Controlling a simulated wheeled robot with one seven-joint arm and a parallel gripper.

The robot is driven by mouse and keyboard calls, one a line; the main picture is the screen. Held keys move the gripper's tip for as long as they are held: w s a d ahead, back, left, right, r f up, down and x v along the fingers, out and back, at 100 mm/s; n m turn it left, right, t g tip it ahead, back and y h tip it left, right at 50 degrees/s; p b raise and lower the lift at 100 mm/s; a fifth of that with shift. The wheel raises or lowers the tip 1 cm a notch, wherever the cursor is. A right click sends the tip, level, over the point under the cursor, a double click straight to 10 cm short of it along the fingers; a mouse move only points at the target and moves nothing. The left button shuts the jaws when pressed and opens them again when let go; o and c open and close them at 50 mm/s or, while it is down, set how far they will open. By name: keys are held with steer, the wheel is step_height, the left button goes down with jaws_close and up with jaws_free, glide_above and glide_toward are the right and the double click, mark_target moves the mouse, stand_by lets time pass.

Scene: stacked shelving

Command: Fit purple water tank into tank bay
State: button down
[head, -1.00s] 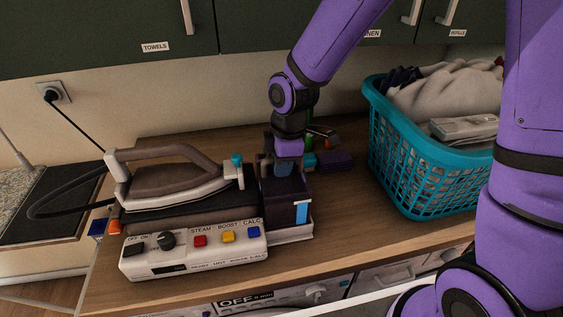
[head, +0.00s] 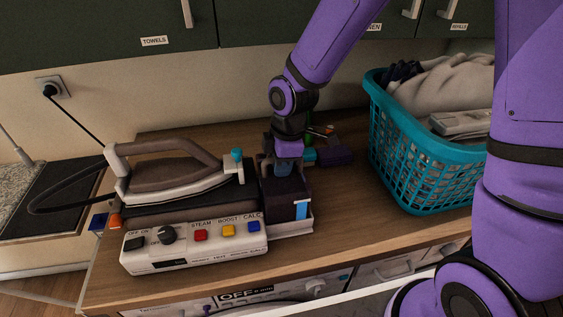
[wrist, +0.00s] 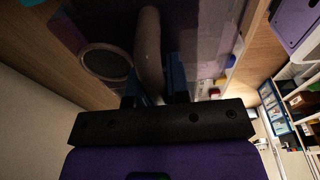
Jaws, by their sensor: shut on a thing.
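The purple water tank (head: 282,200), a dark box with a light blue strip on its front, stands upright at the right end of the iron station. Its lower edge is within the white-walled tank bay (head: 291,230); whether it is fully seated I cannot tell. My gripper (head: 284,170) is above the tank, shut on its handle. In the wrist view, the blue fingers (wrist: 154,82) are on either side of the grey-brown handle (wrist: 149,45). A round dark cap or opening (wrist: 105,62) shows beside it. The bay's inside is hidden by the tank.
The iron (head: 175,172) rests on the station just left of the tank, above a white control panel (head: 195,242) with coloured buttons. A teal laundry basket (head: 425,165) stands to the right. Small items, including a dark purple block (head: 335,155), lie behind. Wooden counter is clear between tank and basket.

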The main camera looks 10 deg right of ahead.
steer(key=shift+f, duration=0.45)
steer(key=c, duration=1)
jaws_free()
steer(key=r, duration=0.7)
steer(key=d+r, duration=0.1)
steer(key=r, duration=0.2)
steer(key=shift+s+d+r, duration=0.1)
steer(key=shift+s+r, duration=0.05)
steer(key=shift+r, duration=0.2)
